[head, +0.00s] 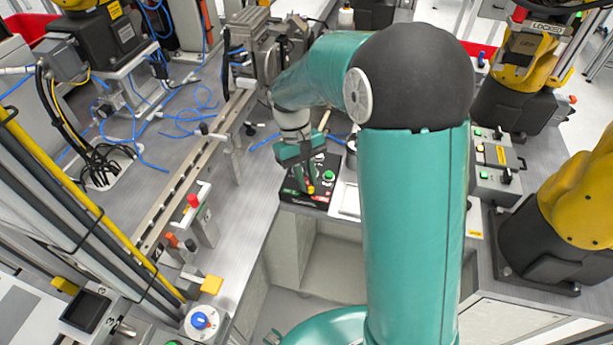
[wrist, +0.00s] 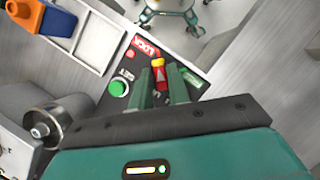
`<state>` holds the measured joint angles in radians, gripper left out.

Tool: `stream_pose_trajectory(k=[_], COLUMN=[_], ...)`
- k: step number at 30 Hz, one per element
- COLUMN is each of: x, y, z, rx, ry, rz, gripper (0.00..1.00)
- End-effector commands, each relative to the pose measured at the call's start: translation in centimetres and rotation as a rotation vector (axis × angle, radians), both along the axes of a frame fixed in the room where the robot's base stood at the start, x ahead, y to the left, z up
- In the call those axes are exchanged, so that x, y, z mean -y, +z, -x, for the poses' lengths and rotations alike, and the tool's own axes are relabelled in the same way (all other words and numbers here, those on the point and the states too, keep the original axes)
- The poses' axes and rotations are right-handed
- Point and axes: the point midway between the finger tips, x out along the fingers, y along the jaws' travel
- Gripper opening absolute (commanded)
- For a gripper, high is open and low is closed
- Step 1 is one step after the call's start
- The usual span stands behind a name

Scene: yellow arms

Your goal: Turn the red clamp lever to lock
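A red lever with a yellow end (wrist: 158,68) sits on a black panel box; it also shows in the head view (head: 311,189). The black box (head: 296,199) bears a red LOCK label (wrist: 145,46) at one side, a green label (wrist: 192,79) at the other and a green button (wrist: 118,87). My gripper (wrist: 161,82) is down at the box, with one green finger on each side of the lever. The fingertips stand apart; whether they touch the lever or only surround it cannot be told. My gripper also shows in the head view (head: 307,178).
A metal cylinder (wrist: 55,120) and a white tray (wrist: 92,38) with a blue and orange part (wrist: 42,17) stand beside the box in the wrist view. A long metal rail (head: 190,180) lies on the bench to the left. A yellow arm (head: 580,200) stands at right.

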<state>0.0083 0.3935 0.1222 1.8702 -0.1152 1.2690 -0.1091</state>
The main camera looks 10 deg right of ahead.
Motion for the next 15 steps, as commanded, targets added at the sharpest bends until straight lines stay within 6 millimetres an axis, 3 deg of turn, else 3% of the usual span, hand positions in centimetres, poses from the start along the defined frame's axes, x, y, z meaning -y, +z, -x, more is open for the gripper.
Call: stream_pose_trajectory(k=[2, 11, 15], x=[0.0, 0.0, -0.1], y=[0.0, 0.0, 1.0], z=[0.0, 0.0, -0.4], rx=[0.0, -0.001, 0.002], ry=[0.0, -0.001, -0.002], rz=[0.0, 0.0, -0.001], gripper=[0.34, 0.35, 0.35])
